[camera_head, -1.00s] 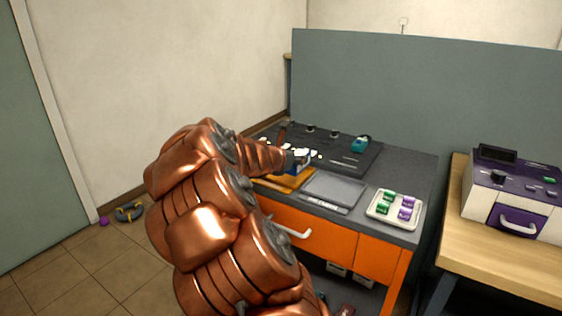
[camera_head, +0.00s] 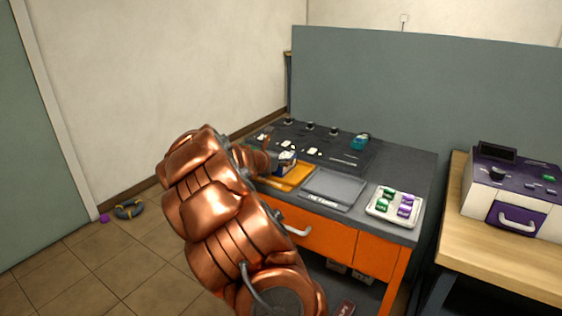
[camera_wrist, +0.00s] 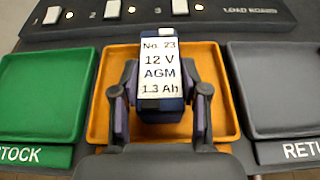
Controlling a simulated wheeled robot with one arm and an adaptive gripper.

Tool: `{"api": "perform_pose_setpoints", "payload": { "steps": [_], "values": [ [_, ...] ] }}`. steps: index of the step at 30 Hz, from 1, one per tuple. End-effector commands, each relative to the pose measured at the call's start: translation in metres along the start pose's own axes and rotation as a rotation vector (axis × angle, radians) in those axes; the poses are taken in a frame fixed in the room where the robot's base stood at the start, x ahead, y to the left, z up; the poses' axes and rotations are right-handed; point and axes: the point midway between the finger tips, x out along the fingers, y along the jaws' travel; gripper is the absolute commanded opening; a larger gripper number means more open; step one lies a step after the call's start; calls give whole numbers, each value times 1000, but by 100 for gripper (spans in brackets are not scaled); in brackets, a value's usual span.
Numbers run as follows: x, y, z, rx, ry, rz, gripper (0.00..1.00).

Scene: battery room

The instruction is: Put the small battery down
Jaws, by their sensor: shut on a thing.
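The small battery (camera_wrist: 162,75) is dark blue with a white label reading No. 23, 12 V AGM, 1.3 Ah. It stands between the two fingers of my gripper (camera_wrist: 161,112), which is shut on it. In the wrist view it is over the orange tray (camera_wrist: 106,72); I cannot tell whether its base touches the tray. In the head view the battery (camera_head: 285,160) shows at the back of the orange tray (camera_head: 300,174), partly hidden by my arm. The green tray (camera_wrist: 40,95) is on the left and the grey tray (camera_wrist: 284,88) on the right.
A black load bank panel (camera_head: 340,150) with knobs stands behind the trays. A white tray (camera_head: 378,213) with green and purple cells is at the bench's right. A purple and white machine (camera_head: 512,190) stands on a wooden table further right.

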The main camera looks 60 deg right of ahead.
Motion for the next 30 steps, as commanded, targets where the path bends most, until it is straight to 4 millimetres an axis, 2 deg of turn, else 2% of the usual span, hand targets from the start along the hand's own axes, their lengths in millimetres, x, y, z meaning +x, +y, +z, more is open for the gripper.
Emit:
{"api": "perform_pose_setpoints", "payload": {
  "steps": [11, 12, 18, 30],
  "values": [
    [1, 0, -2, 0, -2, 0, 0],
    [1, 0, -2, 0, -2, 0, 48],
    [1, 0, -2, 0, -1, 0, 68],
    [-2, 1, 2, 1, 0, 1, 70]
  ]
}}
